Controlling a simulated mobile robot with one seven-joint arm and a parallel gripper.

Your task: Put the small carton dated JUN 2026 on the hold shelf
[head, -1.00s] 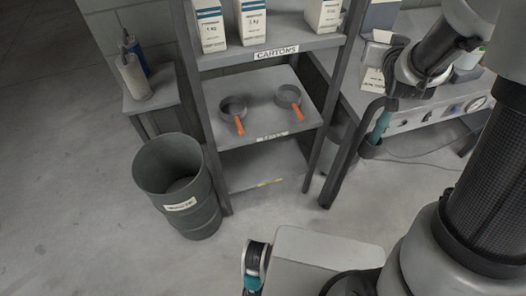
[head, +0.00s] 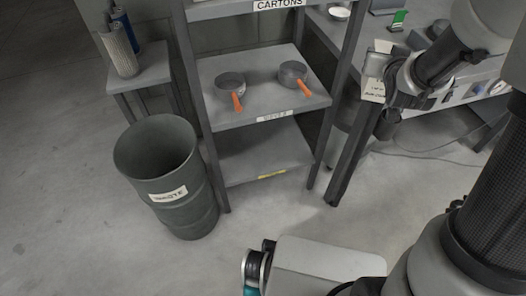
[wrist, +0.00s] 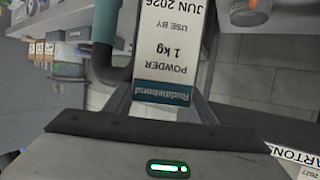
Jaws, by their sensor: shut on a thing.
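My gripper (head: 390,72) is shut on a small pale carton (head: 374,88), held in the air right of the rack. In the wrist view the carton (wrist: 175,48) fills the middle, its print upside down: "JUN 2026", "USE BY", "1 kg", "POWDER" and a teal Ruddlebond band. A teal and dark finger shows at its left side. The rack's bottom shelf (head: 262,152) is empty with a yellow label (head: 272,175), too small to read, so I cannot tell which shelf is the hold shelf.
The middle shelf (head: 255,108) holds two grey pans with orange handles. The CARTONS shelf (head: 279,4) is cut off at the top. A waste bin (head: 165,165) stands left of the rack. A workbench (head: 345,150) stands to its right. The floor in front is clear.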

